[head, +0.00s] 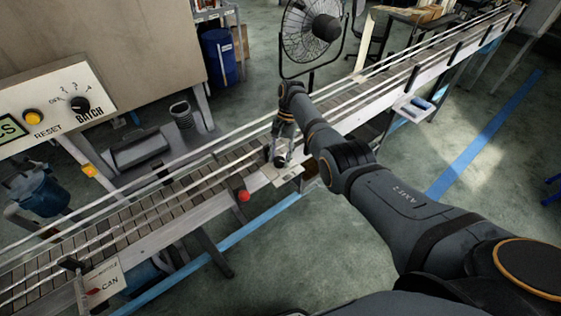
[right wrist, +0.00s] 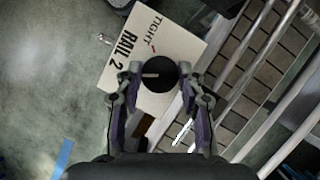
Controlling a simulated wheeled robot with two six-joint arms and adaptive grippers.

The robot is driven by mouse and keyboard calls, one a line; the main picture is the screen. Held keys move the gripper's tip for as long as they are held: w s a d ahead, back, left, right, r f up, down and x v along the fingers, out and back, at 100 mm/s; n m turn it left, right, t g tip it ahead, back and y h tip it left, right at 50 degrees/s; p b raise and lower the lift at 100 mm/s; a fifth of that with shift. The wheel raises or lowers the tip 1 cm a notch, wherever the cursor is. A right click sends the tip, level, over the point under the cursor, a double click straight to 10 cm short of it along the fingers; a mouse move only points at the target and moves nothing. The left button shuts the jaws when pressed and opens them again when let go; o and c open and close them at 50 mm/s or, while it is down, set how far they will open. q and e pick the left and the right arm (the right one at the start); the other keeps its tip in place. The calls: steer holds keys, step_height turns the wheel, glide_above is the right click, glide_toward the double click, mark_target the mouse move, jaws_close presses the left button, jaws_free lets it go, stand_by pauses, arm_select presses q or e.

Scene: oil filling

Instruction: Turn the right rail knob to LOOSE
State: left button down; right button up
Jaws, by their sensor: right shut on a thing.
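The right rail knob (right wrist: 157,74) is round and black with a pale pointer line, on a cream plate (right wrist: 117,72) marked RAIL 2 and TIGHT. In the right wrist view the line lies roughly level, toward the left of the knob, and a small red mark sits beside TIGHT. My right gripper (right wrist: 158,80) has one finger on each side of the knob and is shut on it. In the head view the right gripper (head: 280,159) reaches down over the plate (head: 287,178) at the conveyor's near side. No LOOSE wording is readable. My left gripper is not in view.
The slatted conveyor (head: 130,219) with its guide rails runs diagonally beside the plate. A red button (head: 244,196) sits on its near side, left of the gripper. A fan (head: 312,35) stands behind.

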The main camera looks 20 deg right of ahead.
steer(key=shift+w+n+g+h+b, duration=0.1)
steer(key=shift+n+g+h+b, duration=0.3)
steer(key=shift+n+b, duration=1)
steer(key=o, duration=1.2)
steer(key=shift+c, duration=0.2)
